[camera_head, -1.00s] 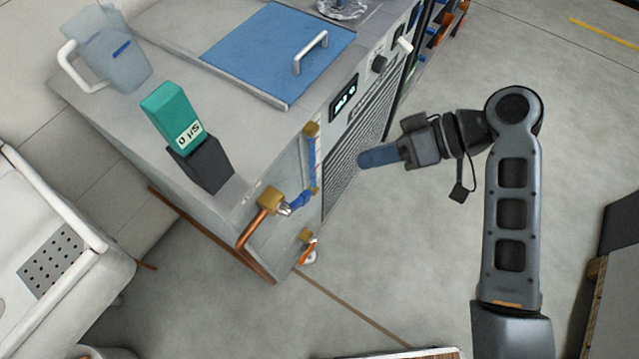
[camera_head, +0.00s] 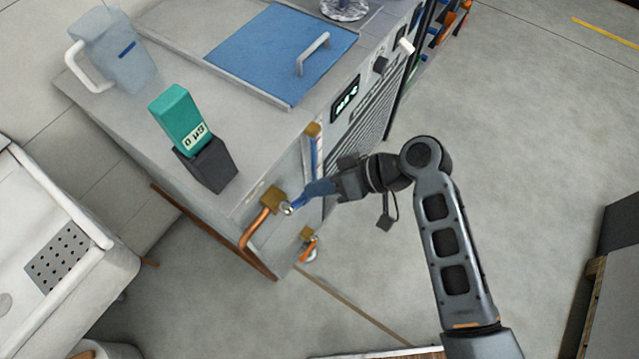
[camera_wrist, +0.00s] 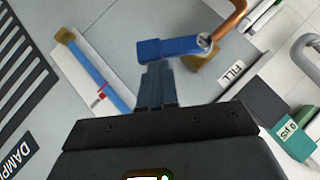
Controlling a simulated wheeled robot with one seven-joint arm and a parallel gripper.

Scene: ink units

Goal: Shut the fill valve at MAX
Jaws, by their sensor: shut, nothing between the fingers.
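The fill valve is a brass body (camera_head: 272,198) on the unit's side panel, with a copper pipe and a blue lever (camera_head: 298,203). In the wrist view, the blue lever (camera_wrist: 172,48) runs left from its silver pivot, beside the "FILL" label (camera_wrist: 231,76). My gripper (camera_head: 312,190) is shut and empty. In the wrist view, its fingertips (camera_wrist: 157,68) are right at the lever near its free end; I cannot tell whether they touch. The sight tube (camera_wrist: 95,75) shows blue liquid, with a red mark (camera_wrist: 100,93) beside it. The liquid's exact level is unclear.
An orange-handled valve (camera_head: 309,250) sits low on the same panel. On top of the unit (camera_head: 110,105) are a teal meter (camera_head: 178,115) in a dark holder, a clear jug (camera_head: 120,55) and a blue lid (camera_head: 275,50).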

